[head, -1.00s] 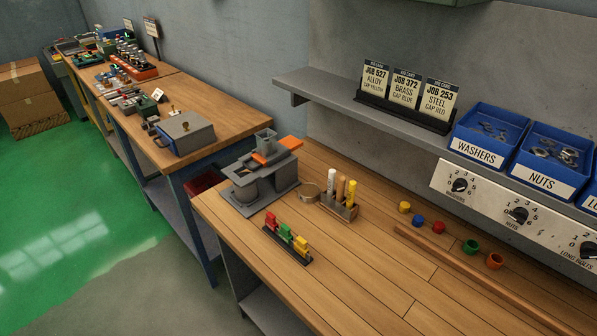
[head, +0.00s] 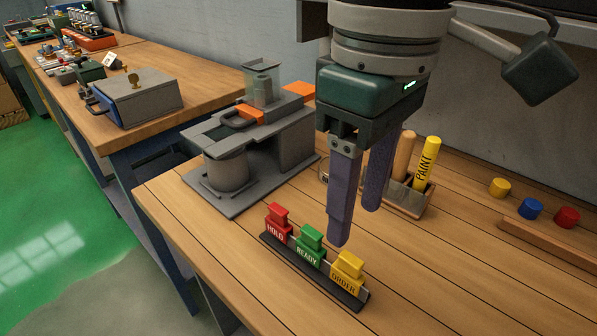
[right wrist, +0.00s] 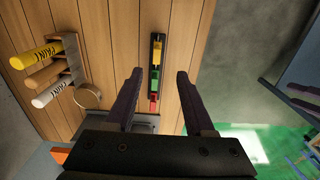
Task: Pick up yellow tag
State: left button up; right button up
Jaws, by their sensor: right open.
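The yellow tag (head: 347,270), marked ORDER, stands at the right end of a black rack (head: 309,271) on the wooden bench. The green READY tag (head: 311,246) and the red HOLD tag (head: 277,223) stand beside it. In the right wrist view the yellow tag (right wrist: 157,52) is at the far end of the rack, beyond the fingertips. My right gripper (head: 355,225) is open and empty, above and behind the rack in the head view. In the right wrist view its fingers (right wrist: 160,73) lie either side of the rack's line. My left gripper is not in view.
A grey press-like fixture (head: 290,140) with orange parts stands left of the gripper. A wooden holder (head: 411,200) with paint sticks is close behind the fingers. Yellow, blue and red caps (head: 531,208) lie at right. The bench front right is clear.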

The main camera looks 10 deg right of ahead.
aim_at(351, 259)
jog(key=f, duration=0.9)
jog(key=shift+w+d+f, duration=0.1)
jog(key=shift+d+f, duration=0.1)
jog(key=shift+d, duration=0.1)
grip_shut()
